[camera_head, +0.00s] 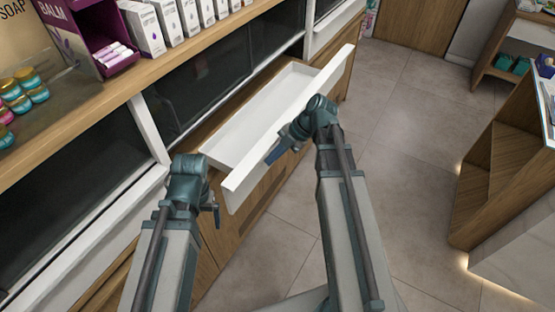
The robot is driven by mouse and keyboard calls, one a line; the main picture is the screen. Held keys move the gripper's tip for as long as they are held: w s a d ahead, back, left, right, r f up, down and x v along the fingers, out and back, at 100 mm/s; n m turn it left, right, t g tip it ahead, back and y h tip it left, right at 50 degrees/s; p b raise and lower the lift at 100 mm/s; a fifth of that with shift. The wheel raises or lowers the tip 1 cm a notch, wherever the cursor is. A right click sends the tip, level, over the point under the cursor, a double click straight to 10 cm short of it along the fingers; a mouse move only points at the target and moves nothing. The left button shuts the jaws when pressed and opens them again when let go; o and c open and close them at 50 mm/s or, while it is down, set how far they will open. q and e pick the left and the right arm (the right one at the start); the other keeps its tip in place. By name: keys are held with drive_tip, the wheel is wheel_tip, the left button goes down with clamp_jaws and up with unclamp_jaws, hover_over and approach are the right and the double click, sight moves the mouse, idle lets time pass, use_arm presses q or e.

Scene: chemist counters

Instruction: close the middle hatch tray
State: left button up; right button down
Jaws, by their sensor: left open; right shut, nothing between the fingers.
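The middle hatch tray is a white drawer, pulled out from the wooden counter, with its shallow empty inside (243,130) showing. Its long white front panel (335,72) runs diagonally from lower left to upper right. My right gripper (273,157) is shut and empty, at the outer side of the front panel near its middle; I cannot tell whether it touches. My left gripper (214,207) is open, beside the near left end of the panel, and its fingers are small and partly hidden by my wrist.
Dark glass hatches (205,88) sit behind the tray under a wooden shelf (165,70) with boxes, jars and a purple display (100,40). Tiled floor (405,140) lies clear to the right. A wooden stepped counter (490,165) stands at the far right.

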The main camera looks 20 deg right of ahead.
idle(0.3)
drive_tip(key=w+a, duration=0.4)
drive_tip(key=w, duration=0.1)
drive_tip(key=w+a, duration=0.4)
drive_tip(key=w, duration=0.1)
drive_tip(key=w+a, duration=0.4)
drive_tip(key=shift+w+a, duration=0.25)
drive_tip(key=shift+w, duration=0.15)
drive_tip(key=shift+w+a, duration=0.4)
